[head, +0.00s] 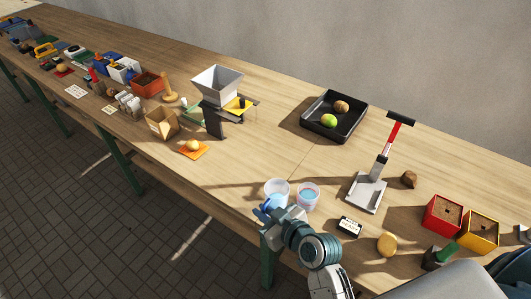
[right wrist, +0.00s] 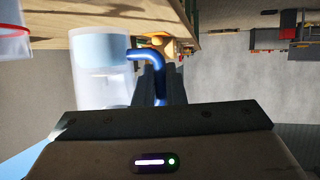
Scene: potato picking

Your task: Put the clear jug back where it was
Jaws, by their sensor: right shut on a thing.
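The clear jug (head: 277,187) is upright at the front edge of the table, with pale blue liquid low inside. Its blue handle (right wrist: 147,55) shows in the right wrist view, where the picture is upside down and the jug (right wrist: 100,75) fills the left side. My right gripper (head: 279,211) is in front of the jug and shut on its blue handle. I cannot tell whether the jug's base touches the table. A clear tub with a red rim (head: 308,196) and blue liquid stands just right of the jug. My left gripper is not in view.
A small dark-framed display (head: 349,227) and a potato (head: 387,244) lie to the right. A scale-like stand (head: 367,192) with a red post is behind them. A black tray (head: 334,131) is farther back. The table (head: 250,165) is clear behind the jug.

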